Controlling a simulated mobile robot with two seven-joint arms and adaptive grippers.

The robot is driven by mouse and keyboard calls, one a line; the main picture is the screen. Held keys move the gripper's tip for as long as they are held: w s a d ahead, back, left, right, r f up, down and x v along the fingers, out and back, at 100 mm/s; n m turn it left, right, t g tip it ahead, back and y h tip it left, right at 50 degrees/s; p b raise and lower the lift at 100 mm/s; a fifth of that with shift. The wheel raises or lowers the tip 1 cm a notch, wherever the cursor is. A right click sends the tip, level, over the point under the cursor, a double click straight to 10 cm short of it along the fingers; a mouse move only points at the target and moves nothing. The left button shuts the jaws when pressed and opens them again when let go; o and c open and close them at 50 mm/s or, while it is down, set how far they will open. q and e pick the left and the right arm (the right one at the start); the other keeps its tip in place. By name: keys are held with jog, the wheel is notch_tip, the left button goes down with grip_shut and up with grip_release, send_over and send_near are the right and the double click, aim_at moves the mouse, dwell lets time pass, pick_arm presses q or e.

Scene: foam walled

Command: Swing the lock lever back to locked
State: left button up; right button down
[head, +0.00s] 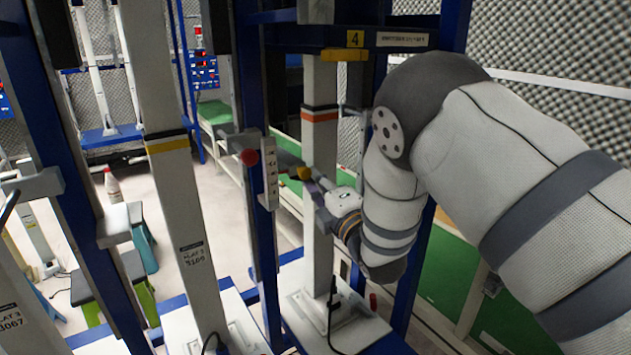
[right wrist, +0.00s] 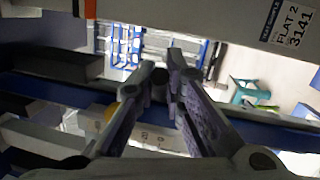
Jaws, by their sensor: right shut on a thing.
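My right gripper (head: 308,178) reaches past the front of a white upright post in the head view, with its wrist on the right of the post. In the right wrist view its two fingers (right wrist: 160,78) come together on a small dark piece, which I take to be the lock lever; the fingers hide most of it. My left gripper is not in view.
The white post (head: 319,130) has orange and black bands and stands close by. Another white post (head: 165,150) stands left. Stools (head: 140,240) stand on open floor beyond.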

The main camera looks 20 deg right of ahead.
jog(key=shift+a, duration=0.1)
jog(key=c, duration=1.7)
grip_release()
jog(key=shift+o, duration=0.2)
jog(key=s+d+f, duration=0.1)
jog(key=s, duration=1.1)
jog(key=shift+d+f, duration=0.15)
jog(key=shift+f, duration=0.2)
